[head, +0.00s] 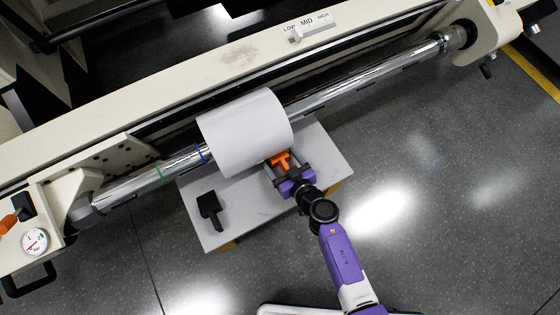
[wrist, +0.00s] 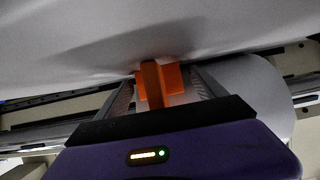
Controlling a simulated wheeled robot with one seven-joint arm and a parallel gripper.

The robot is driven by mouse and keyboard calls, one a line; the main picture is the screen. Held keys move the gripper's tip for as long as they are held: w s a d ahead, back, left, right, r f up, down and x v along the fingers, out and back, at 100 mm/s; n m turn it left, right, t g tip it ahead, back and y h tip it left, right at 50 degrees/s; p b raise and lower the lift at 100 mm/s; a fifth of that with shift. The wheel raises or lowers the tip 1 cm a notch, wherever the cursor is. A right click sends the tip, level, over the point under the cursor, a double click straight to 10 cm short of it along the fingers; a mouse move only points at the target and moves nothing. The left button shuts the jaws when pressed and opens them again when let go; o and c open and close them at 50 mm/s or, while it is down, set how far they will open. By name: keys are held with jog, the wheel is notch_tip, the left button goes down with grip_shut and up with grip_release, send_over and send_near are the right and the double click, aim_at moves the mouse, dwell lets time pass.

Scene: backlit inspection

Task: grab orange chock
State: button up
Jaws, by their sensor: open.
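The orange chock (head: 281,159) sits at the near side of the large white roll (head: 243,130), on the grey board below it. In the wrist view the chock (wrist: 158,84) stands upright between the two fingers, its far end close against the white surface. My gripper (head: 284,170) reaches in from the lower right with its fingers on both sides of the chock. In the wrist view the gripper (wrist: 160,90) is open, with a gap visible beside the chock. Part of the chock is hidden by the gripper in the head view.
Open floor lies right of the board.

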jog(key=shift+w+a, duration=0.15)
jog(key=shift+w, duration=0.05)
jog(key=c, duration=1.6)
jog(key=shift+o, duration=0.2)
jog(key=shift+a+r, duration=0.1)
